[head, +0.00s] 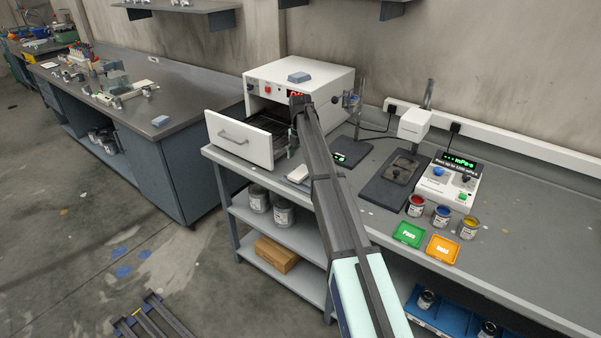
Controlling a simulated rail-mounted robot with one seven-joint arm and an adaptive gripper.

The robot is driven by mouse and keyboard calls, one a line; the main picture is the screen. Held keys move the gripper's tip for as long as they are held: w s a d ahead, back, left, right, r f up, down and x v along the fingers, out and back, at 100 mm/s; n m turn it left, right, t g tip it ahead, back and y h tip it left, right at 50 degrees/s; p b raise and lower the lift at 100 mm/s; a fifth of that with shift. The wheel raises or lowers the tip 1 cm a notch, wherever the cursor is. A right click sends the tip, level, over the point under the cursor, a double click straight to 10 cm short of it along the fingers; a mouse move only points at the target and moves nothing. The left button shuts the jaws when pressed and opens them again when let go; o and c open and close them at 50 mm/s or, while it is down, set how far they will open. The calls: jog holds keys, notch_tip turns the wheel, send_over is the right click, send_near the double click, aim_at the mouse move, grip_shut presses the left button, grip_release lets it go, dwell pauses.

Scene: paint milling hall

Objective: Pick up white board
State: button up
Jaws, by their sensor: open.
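A small white flat piece (298,174), which looks like the white board, lies on the bench just left of my arm. Its right side is close to my arm and may be partly covered. My gripper (292,147) is open and points down beside the right end of the open drawer (240,139), above and slightly behind the white piece. The gripper is small and partly hidden by my arm, and I see nothing held in it.
The white oven (325,76) behind has its drawer pulled out. A dark-based stand (388,187), a viscosity meter (447,184), paint cans (441,216), and green (408,235) and orange (443,249) trays stand right. The bench front right is mostly clear.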

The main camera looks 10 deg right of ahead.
aim_at(301, 172)
jog(key=shift+f+p, duration=1.3)
jog(key=shift+f, duration=1.4)
jog(key=c, duration=1.2)
